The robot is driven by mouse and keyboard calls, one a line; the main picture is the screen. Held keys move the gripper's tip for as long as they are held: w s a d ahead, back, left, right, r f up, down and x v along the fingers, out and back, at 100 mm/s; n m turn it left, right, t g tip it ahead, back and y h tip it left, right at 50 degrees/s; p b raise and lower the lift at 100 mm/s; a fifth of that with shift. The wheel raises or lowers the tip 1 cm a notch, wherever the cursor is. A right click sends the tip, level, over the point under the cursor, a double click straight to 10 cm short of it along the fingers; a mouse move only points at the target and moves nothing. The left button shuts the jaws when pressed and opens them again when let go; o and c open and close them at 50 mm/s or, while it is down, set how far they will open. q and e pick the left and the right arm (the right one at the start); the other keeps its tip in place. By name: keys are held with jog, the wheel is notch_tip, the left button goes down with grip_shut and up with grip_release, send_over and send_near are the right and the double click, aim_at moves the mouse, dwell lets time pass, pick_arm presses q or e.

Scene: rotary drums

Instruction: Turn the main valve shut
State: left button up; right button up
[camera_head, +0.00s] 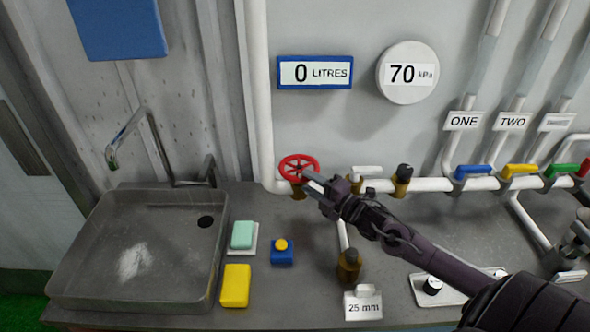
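A red valve handwheel (299,163) sits at the left end of the white horizontal pipe (430,184), near the foot of a vertical white pipe. I take it to be the main valve, though no label shows on it. My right gripper (312,184) reaches in from the lower right, with its fingertips at the wheel's lower right edge. I cannot tell whether the fingers touch or grip the rim. My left gripper is not in view.
A gauge reads 70 kPa (407,73) and a display reads 0 LITRES (315,73). Blue (474,171), yellow (520,171) and green (562,170) levers line the pipe at right. A sink (75,270), sponge (235,286) and blue button box (282,256) are at left.

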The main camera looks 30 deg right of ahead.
aim_at(294, 170)
jog(key=shift+p+x, duration=0.3)
jog(key=shift+x, duration=2.15)
jog(key=shift+w+p, duration=0.35)
jog(key=shift+w+a, duration=0.2)
jog(key=shift+w, duration=0.1)
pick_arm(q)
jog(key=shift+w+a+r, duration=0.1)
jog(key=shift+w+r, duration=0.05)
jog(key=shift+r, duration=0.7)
pick_arm(e)
jog(key=shift+f, duration=0.1)
jog(key=shift+c, duration=0.7)
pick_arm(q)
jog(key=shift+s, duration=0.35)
pick_arm(e)
grip_shut()
